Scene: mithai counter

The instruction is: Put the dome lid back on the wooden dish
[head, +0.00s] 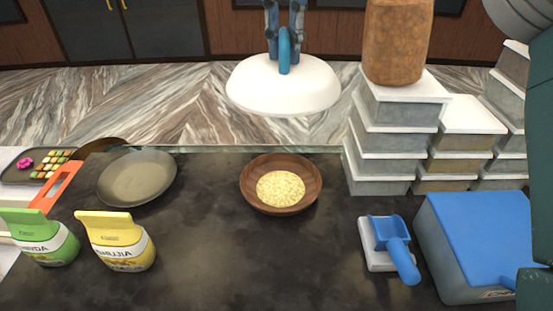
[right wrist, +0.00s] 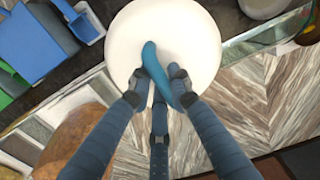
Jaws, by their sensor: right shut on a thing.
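The white dome lid (head: 283,88) with a blue loop handle hangs in the air beyond the counter's far edge in the head view. My right gripper (head: 284,30) is shut on its blue handle. In the right wrist view the fingers (right wrist: 162,80) close around the handle, with the round white lid (right wrist: 190,35) below them. The wooden dish (head: 308,195) stands uncovered on the dark counter, nearer than the lid, and holds a pale yellow grainy food (head: 281,187). The lid is apart from the dish. My left gripper is not in view.
Stacked lidded containers (head: 385,140) with a brown jar (head: 397,40) on top stand right of the dish. A blue scoop (head: 394,245) and a blue-lidded box (head: 475,230) are at front right. A pan (head: 137,178) and two bags (head: 117,240) are left. Counter before the dish is clear.

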